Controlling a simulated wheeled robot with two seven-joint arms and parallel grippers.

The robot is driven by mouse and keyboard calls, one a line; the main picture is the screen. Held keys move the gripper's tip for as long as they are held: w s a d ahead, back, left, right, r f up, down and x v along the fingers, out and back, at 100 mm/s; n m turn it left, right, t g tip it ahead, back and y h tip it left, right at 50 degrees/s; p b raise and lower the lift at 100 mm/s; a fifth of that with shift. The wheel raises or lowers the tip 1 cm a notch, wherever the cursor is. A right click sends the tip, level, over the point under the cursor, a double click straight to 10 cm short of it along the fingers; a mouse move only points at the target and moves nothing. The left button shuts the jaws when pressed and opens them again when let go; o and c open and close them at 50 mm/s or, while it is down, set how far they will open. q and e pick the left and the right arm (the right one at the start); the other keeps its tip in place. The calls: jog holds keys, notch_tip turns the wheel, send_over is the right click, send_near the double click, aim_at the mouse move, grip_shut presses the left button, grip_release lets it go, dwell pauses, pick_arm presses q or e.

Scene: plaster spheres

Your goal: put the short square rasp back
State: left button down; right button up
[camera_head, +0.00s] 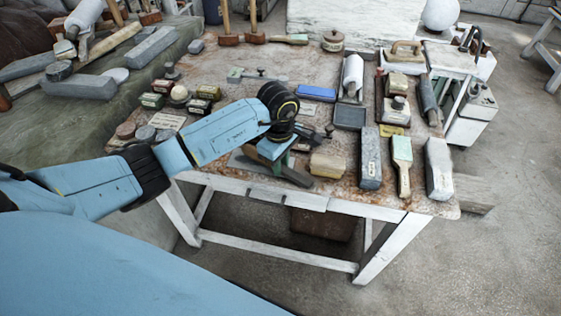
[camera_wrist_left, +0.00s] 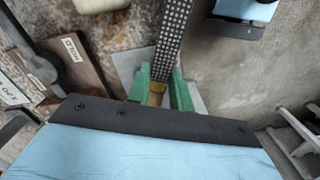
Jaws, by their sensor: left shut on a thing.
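The short square rasp (camera_wrist_left: 174,36) is a dark, narrow bar with rows of light holes, seen in the left wrist view. My left gripper (camera_wrist_left: 160,88) is shut on it with green fingers, one on each side. A small yellowish part shows between the fingers. The rasp reaches up past the top edge of that view, so its far end is out of frame. In the head view my left gripper (camera_head: 277,150) is over the front edge of the worktable (camera_head: 225,110); its fingers and the rasp are hard to make out there. My right gripper is not in view.
Right of my left gripper are a tan block (camera_head: 327,165), a grey block (camera_head: 371,158), a green-and-white brush (camera_head: 402,160) and a pale block (camera_head: 438,168). A blue box (camera_head: 316,93) lies behind. Several small tins stand left. Bare tabletop shows mid-left.

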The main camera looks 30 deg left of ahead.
pick_arm(q)
jog(key=shift+f, duration=0.2)
jog(key=c, duration=1.3)
grip_release()
jog(key=shift+o, duration=0.2)
jog(key=shift+r, duration=0.15)
notch_tip(320, 180, up, 12)
jog(key=shift+a, duration=0.2)
